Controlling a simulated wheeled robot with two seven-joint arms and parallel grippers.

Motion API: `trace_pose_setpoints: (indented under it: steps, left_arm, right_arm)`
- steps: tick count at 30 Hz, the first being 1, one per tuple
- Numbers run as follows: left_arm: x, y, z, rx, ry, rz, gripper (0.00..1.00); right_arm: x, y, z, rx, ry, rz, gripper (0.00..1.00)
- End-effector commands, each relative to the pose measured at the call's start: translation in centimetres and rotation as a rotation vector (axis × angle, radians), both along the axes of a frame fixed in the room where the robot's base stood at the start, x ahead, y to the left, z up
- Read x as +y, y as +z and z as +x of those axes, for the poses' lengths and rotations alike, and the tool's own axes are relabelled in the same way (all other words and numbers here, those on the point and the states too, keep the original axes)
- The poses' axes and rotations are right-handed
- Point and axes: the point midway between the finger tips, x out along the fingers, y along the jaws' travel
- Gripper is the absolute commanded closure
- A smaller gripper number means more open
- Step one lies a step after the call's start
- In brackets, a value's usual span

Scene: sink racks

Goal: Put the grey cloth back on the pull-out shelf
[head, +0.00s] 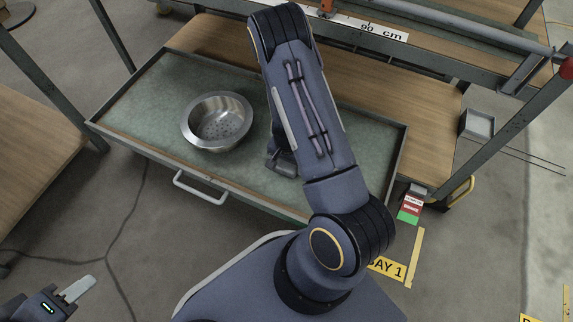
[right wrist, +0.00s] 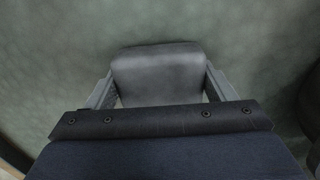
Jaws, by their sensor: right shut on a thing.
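The pull-out shelf (head: 145,98) is drawn out towards me, with a green lining and a front handle. My right gripper (right wrist: 159,88) is over the shelf's right half, pointing down. It is shut on the grey cloth (right wrist: 160,68), a folded, rounded grey pad between its fingers. Green lining lies behind the cloth; I cannot tell whether they touch. In the head view my right arm hides most of that gripper and the cloth. My left gripper (head: 78,289) is at the lower left, over the floor and away from the shelf; its finger opening is unclear.
A metal colander bowl (head: 218,122) stands on the shelf, left of my right arm. The shelf has raised edges. A wooden bench (head: 430,105) with metal posts lies behind. A small grey box (head: 478,124) is at the right. Green lining left of the bowl is bare.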

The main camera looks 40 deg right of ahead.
Motion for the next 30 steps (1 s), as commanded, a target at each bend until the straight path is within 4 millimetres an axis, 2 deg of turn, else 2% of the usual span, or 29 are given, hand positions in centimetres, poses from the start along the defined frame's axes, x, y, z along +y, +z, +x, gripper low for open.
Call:
trace_pose_setpoints:
  steps: [6,7,12,19,23,26,30]
  left_arm:
    - [0.0,-0.2,0.0,-0.001,0.000,0.000,0.64]
    - [0.0,-0.2,0.0,-0.001,0.000,0.000,0.64]
    - [0.0,-0.1,0.0,-0.001,0.000,0.000,0.64]
    - [0.0,0.0,0.0,-0.001,0.000,0.000,0.64]
    - [0.0,0.5,0.0,-0.001,0.000,0.000,0.64]
    - [0.0,1.5,0.0,-0.001,0.000,0.000,0.64]
    - [0.0,3.3,0.0,-0.001,0.000,0.000,0.64]
  right_arm:
    - [0.0,-0.2,0.0,0.000,0.000,0.000,0.45]
    - [0.0,-0.2,0.0,0.000,0.000,0.000,0.22]
    - [0.0,-0.1,0.0,0.000,0.000,0.000,0.02]
    - [0.0,-0.1,0.0,0.000,0.000,0.000,0.02]
    - [0.0,0.7,0.0,-0.001,0.000,0.000,0.02]
    - [0.0,2.3,0.1,-0.001,0.001,0.000,0.02]
    - [0.1,5.5,0.1,-0.003,0.002,-0.001,0.02]
